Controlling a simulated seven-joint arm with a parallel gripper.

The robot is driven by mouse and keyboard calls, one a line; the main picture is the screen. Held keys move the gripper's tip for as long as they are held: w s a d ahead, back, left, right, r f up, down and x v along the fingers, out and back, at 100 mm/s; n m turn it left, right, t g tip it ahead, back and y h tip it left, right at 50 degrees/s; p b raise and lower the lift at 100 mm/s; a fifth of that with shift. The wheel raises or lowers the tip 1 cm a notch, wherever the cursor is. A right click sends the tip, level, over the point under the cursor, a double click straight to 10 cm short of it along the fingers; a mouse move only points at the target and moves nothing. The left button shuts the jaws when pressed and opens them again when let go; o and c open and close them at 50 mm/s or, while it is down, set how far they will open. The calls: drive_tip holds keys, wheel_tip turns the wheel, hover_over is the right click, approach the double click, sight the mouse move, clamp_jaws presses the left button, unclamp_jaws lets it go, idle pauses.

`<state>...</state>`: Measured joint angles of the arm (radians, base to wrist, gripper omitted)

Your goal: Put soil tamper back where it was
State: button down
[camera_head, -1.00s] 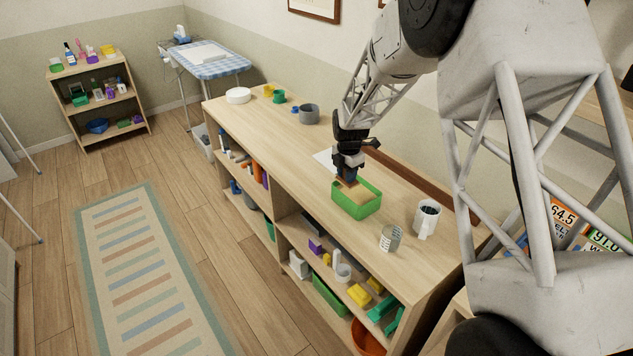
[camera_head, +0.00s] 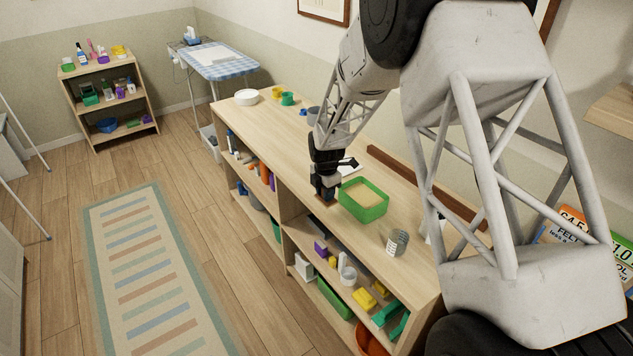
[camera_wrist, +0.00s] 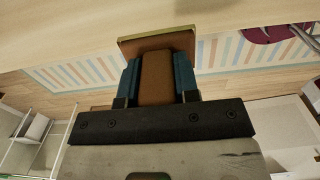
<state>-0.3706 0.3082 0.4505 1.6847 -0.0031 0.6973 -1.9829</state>
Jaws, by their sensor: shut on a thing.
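My gripper (camera_head: 322,188) is shut on the soil tamper (camera_head: 326,203), a brown block handle on a flat square wooden plate. In the wrist view the tamper (camera_wrist: 156,78) sits between the blue fingers of my gripper (camera_wrist: 157,88), its plate beyond the fingertips. The tamper is just left of the green box (camera_head: 366,214), apart from it, by the front edge of the shelf top. I cannot tell whether its plate touches the wood. The green box holds a tan, soil-like fill.
The wooden shelf unit (camera_head: 290,150) has a metal can (camera_head: 397,243) near its right end. A grey pot (camera_head: 314,113), green and yellow cups (camera_head: 287,98) and white plates (camera_head: 246,97) stand toward its far end. A brown strip (camera_head: 420,185) runs along the back.

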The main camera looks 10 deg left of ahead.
drive_tip(key=w+a, duration=0.2)
drive_tip(key=w, duration=0.3)
drive_tip(key=w+a+f, duration=0.1)
drive_tip(key=w, duration=0.4)
drive_tip(key=w+a, duration=0.2)
drive_tip(key=w, duration=0.3)
drive_tip(key=shift+a+f, duration=0.25)
drive_tip(key=shift+a, duration=0.05)
drive_tip(key=shift+f, duration=0.1)
drive_tip(key=shift+f, duration=1.65)
drive_tip(key=shift+f, duration=0.15)
drive_tip(key=c, duration=0.8)
unclamp_jaws()
drive_tip(key=shift+c, duration=0.2)
wheel_tip(320, 180, up, 12)
drive_tip(key=shift+r, duration=0.2)
